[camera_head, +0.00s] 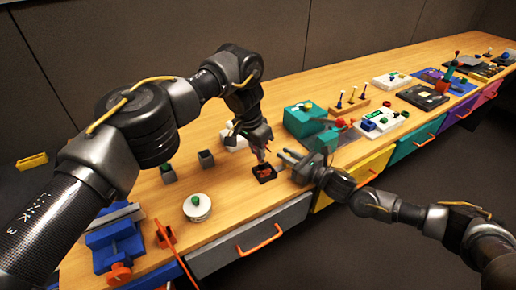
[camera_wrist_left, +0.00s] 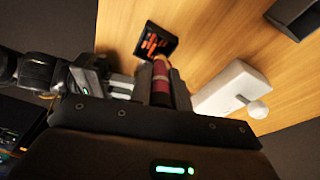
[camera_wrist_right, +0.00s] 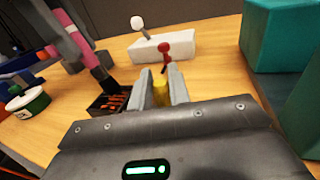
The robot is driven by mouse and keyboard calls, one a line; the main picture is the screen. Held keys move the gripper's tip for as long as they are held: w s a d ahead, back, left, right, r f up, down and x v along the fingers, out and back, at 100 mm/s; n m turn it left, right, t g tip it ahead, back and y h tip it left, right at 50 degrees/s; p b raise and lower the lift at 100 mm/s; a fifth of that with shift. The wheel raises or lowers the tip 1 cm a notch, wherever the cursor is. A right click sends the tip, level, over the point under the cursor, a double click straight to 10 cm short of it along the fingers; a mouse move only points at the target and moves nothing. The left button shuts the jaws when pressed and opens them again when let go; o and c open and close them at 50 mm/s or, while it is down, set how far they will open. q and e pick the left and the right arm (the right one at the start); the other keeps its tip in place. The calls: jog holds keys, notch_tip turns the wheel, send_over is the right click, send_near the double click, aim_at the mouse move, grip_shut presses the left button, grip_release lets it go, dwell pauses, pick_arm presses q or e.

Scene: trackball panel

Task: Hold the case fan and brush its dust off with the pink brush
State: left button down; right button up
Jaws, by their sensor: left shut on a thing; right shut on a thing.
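The case fan (camera_head: 264,173) is a small black square frame with orange-red parts inside. It lies at the table's front edge and also shows in the left wrist view (camera_wrist_left: 155,42) and the right wrist view (camera_wrist_right: 107,103). My left gripper (camera_head: 262,148) is shut on the pink brush (camera_wrist_left: 160,84), whose far end points at the fan; I cannot tell whether it touches. My right gripper (camera_head: 284,157) is just right of the fan, its fingers closed around a yellow thing (camera_wrist_right: 160,94) that I cannot identify. Its fingers appear beside the fan, not around it.
A white block with a white knob (camera_wrist_right: 165,46) stands behind the fan. A teal box (camera_head: 305,120) is to the right, a round white container (camera_head: 197,207) and a blue vise (camera_head: 112,242) to the left. Drawers line the front.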

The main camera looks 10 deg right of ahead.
pick_arm(q)
jog(key=shift+s+a, duration=0.1)
jog(key=shift+a, duration=0.45)
jog(key=shift+s+d, duration=0.15)
jog(key=shift+s, duration=0.05)
jog(key=shift+s+d, duration=0.15)
jog(key=shift+s, duration=0.25)
jog(key=shift+s, duration=0.1)
jog(key=shift+s+d, duration=0.15)
jog(key=shift+s, duration=0.3)
jog(key=shift+d, duration=0.1)
jog(key=shift+w+d, duration=0.15)
jog(key=shift+d, duration=0.35)
